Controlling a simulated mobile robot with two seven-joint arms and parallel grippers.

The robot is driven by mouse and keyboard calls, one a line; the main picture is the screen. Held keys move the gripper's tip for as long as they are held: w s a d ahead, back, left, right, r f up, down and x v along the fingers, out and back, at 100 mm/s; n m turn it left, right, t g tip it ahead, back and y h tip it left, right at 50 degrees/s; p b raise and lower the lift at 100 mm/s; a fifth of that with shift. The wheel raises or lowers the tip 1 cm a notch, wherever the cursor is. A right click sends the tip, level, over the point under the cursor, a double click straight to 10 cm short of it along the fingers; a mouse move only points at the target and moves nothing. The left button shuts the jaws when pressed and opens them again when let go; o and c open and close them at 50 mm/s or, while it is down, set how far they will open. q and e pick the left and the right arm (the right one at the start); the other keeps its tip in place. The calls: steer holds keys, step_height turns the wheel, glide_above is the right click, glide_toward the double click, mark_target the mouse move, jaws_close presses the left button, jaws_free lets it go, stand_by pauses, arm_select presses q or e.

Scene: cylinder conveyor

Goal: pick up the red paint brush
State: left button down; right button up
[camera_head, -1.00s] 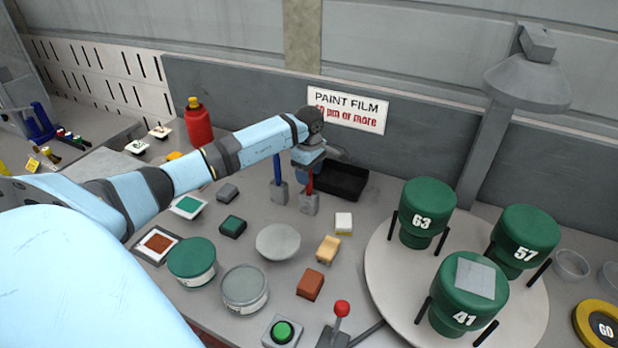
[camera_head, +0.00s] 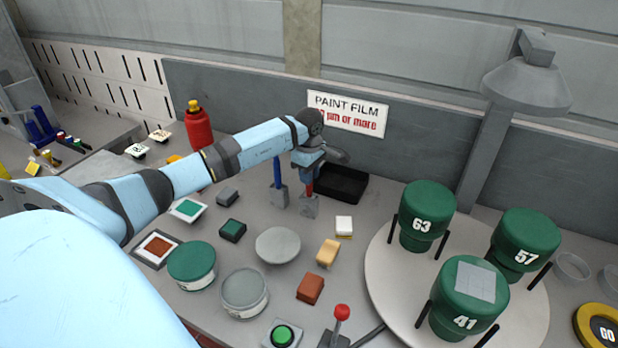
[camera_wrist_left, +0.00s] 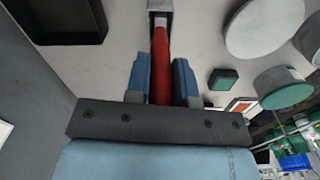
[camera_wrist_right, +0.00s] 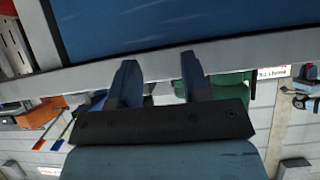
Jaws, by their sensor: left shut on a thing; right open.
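The red paint brush (camera_head: 309,189) stands upright in a small grey holder (camera_head: 309,206) near the back of the table. My left gripper (camera_head: 308,176) is over it, with its fingers shut on the red handle. In the left wrist view the red handle (camera_wrist_left: 160,60) runs between the two blue fingers (camera_wrist_left: 160,85), and its far end is in the grey holder (camera_wrist_left: 160,8). The brush's bristles are hidden. My right gripper (camera_wrist_right: 154,75) is open and empty in the right wrist view, below a large blue surface; it is not in the head view.
A blue brush (camera_head: 277,172) in its own holder stands just left of the red one. A black tray (camera_head: 343,184) lies behind to the right. Green numbered cylinders (camera_head: 427,210) stand on a round turntable (camera_head: 390,268). A grey disc (camera_head: 278,245) and small blocks lie in front.

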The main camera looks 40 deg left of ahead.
arm_select(q)
step_height(320, 180, up, 19)
steer(key=b, duration=0.2)
stand_by(0.7)
